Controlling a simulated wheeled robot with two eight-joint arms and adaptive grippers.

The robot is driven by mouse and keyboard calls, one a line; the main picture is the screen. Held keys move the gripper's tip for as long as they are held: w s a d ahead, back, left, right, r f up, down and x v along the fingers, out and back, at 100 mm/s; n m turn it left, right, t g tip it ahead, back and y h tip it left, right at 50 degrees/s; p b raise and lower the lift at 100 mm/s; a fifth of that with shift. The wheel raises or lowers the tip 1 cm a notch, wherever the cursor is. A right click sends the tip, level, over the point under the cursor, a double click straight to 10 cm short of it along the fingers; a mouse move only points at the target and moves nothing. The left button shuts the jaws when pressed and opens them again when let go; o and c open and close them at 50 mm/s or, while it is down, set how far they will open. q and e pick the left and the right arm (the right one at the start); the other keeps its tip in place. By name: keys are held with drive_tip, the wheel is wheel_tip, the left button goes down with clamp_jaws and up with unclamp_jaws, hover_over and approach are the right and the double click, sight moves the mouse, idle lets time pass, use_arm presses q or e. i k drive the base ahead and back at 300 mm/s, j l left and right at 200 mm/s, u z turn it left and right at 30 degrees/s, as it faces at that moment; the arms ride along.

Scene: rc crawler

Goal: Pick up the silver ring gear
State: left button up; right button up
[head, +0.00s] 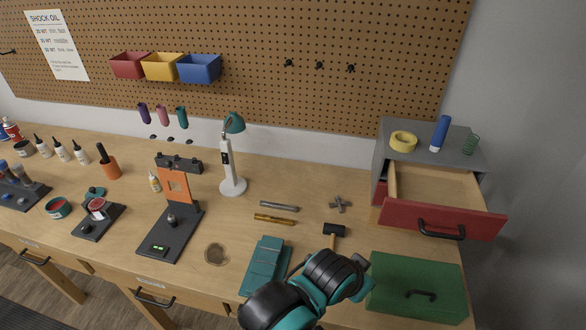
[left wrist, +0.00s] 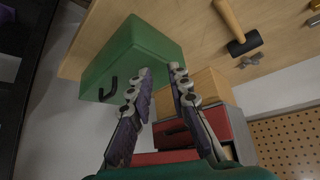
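I cannot make out a silver ring gear in either view. A flat, round, brownish thing (head: 216,254) lies on the bench left of the teal case; I cannot tell what it is. My left gripper (left wrist: 162,74) is open and empty in the left wrist view, with the green box (left wrist: 150,52) close beyond its fingers. In the head view my left arm reaches up from the bottom over the bench front, near the green box (head: 415,286), and its fingertips are mostly hidden. The open red drawer (head: 440,221) shows no gear inside. My right gripper is not in view.
A black-headed hammer (head: 334,231), a silver cross-shaped tool (head: 338,205) and the teal case (head: 265,263) lie around my left arm. The drawer cabinet (head: 378,158) stands at the right, its drawer jutting out above the green box. A lamp (head: 232,186) stands mid-bench.

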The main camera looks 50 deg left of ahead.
sight(95, 205)
drive_tip(key=u, duration=3.1)
drive_tip(key=i+j+z, duration=0.2)
drive_tip(key=i+z, duration=0.25)
drive_tip(key=i+j+z, duration=0.2)
drive_tip(key=z, duration=0.25)
drive_tip(key=i+j+z, duration=0.25)
drive_tip(key=j+z, duration=0.2)
drive_tip(key=i+j+z, duration=0.15)
drive_tip(key=j+z, duration=0.3)
drive_tip(key=j, duration=0.15)
